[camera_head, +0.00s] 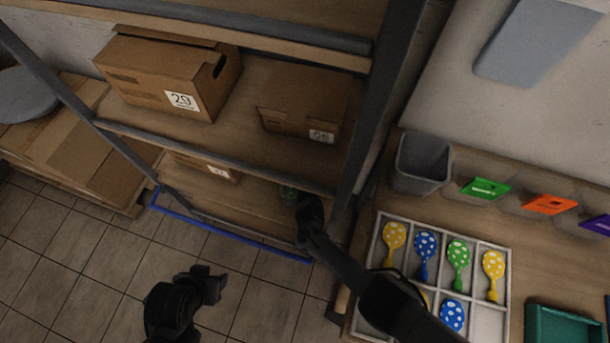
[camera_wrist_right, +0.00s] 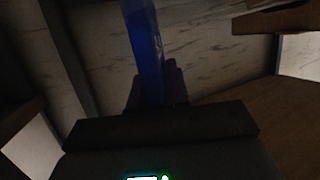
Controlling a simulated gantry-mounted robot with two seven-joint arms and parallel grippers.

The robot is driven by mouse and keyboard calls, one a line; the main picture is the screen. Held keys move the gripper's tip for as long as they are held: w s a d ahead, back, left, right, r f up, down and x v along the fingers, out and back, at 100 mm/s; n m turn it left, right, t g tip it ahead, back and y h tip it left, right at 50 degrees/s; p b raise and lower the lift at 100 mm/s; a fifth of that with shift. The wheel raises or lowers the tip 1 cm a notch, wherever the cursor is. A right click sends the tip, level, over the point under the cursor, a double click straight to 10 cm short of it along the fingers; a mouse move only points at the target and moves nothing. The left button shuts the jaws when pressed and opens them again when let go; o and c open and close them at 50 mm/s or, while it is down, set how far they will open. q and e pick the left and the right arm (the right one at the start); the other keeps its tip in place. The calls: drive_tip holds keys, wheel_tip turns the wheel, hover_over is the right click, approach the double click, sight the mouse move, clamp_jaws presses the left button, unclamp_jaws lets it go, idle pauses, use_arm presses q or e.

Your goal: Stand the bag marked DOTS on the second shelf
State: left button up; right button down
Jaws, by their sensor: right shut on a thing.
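My right gripper (camera_head: 307,208) reaches in at the right end of the rack's lower level, and the right wrist view shows its fingers (camera_wrist_right: 154,92) shut on a narrow blue thing (camera_wrist_right: 143,35), seen edge-on. I take this for the bag; no DOTS mark is readable, and most of it is hidden or dark. The rack's upper shelf (camera_head: 240,122) holds boxes. My left gripper (camera_head: 211,286) is over the floor, away from the rack; its finger gap is unclear.
Cardboard boxes (camera_head: 165,73) and (camera_head: 298,105) stand on the upper shelf, another (camera_head: 205,167) below. A dark upright (camera_head: 378,90) is close to my right arm.

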wheel_tip(320, 180, down, 3)
drive_tip(key=shift+f+b, duration=0.15)
drive_tip(key=shift+b, duration=0.85)
drive_tip(key=shift+f, duration=0.1)
drive_tip(key=c, duration=1.1)
unclamp_jaws()
